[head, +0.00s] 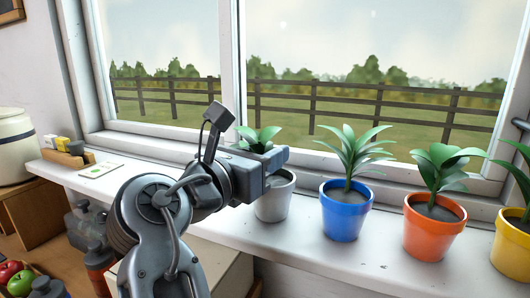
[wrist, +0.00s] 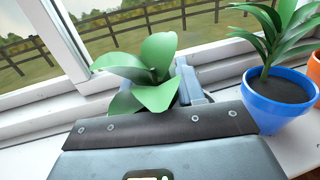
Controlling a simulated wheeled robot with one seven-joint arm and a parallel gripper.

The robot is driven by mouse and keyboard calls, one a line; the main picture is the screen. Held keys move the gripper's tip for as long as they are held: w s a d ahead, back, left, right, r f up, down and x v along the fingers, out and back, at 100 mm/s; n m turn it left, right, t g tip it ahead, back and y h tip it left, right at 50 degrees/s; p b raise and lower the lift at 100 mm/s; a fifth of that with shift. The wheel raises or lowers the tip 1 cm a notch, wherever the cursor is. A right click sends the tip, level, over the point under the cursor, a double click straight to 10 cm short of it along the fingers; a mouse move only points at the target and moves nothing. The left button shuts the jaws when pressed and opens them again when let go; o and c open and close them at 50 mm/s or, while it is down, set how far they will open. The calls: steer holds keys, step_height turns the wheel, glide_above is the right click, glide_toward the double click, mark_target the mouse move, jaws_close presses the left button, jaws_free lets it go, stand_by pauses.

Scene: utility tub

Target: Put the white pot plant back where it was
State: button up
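The white pot (head: 273,203) is at the left end of a row of potted plants on the window sill. Its pale pot looks upright and seems to rest on the sill. Its green leaves (head: 259,137) rise behind my gripper (head: 279,163), which covers the upper part of the pot. In the wrist view the leaves (wrist: 145,73) stand just beyond the gripper body, with a grey finger (wrist: 190,84) close on their right.
A blue pot (head: 345,212) stands close on the right, then an orange pot (head: 432,231) and a yellow pot (head: 512,245). The window is behind them. The sill (head: 225,225) left of the white pot is mostly clear, up to a small card (head: 100,170) and a wooden holder (head: 68,157).

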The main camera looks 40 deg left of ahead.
steer(key=shift+o, duration=0.4)
steer(key=shift+s+r, duration=0.1)
steer(key=shift+s, duration=0.1)
steer(key=s+b, duration=0.2)
steer(key=s, duration=0.9)
steer(key=shift+s+d, duration=0.25)
steer(key=shift+s, duration=0.05)
